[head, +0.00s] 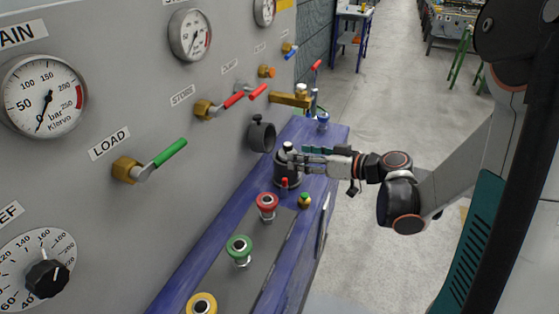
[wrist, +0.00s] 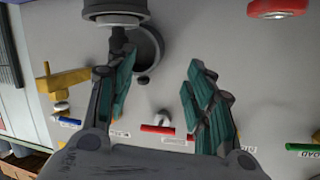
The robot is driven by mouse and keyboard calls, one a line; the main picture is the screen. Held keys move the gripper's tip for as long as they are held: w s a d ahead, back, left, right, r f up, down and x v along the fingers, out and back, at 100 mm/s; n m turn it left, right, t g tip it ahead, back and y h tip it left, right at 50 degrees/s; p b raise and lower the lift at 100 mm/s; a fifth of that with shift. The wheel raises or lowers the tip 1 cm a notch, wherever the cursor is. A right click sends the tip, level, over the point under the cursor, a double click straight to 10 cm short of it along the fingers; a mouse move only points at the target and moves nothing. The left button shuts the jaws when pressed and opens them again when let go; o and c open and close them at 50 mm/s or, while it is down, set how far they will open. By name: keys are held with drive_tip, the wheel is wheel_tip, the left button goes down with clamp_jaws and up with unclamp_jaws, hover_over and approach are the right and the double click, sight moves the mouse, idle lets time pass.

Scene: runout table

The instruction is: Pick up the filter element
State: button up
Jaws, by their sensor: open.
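A dark grey cylinder with a narrow knob on top, which looks like the filter element (head: 288,181), stands upright on the blue ledge in the head view. My gripper (head: 297,155) is level with its upper part, its fingers pointing left and partly covering it. In the wrist view the grey stepped body (wrist: 115,18) is at the top edge, its stem close to the left finger. My gripper (wrist: 160,62) is open, with nothing seen between its fingers. Whether a finger touches the stem cannot be told.
A dark round port (head: 262,137) sticks out of the grey panel just behind. Valve levers line the panel. Floor to the right is open.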

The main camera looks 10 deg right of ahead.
sight(292, 147)
drive_tip(key=d+f+n+t+y+b, duration=0.1)
drive_tip(key=d+f+n+t+b, duration=0.1)
drive_tip(key=d+f+t, duration=0.3)
drive_tip(key=shift+g, duration=0.7)
drive_tip(key=w+a, duration=0.1)
drive_tip(key=w, duration=0.1)
drive_tip(key=w+a+r, duration=0.1)
drive_tip(key=w, duration=0.1)
drive_tip(key=w+a, duration=0.1)
drive_tip(key=shift+w+a+r, duration=0.1)
drive_tip(key=shift+w+r, duration=0.2)
drive_tip(key=shift+w, duration=0.1)
drive_tip(key=shift+b+x, duration=1.3)
drive_tip(key=shift+x, duration=1.75)
drive_tip(key=shift+w+d, duration=0.15)
drive_tip(key=shift+d, duration=0.1)
drive_tip(key=shift+r, duration=0.1)
clamp_jaws()
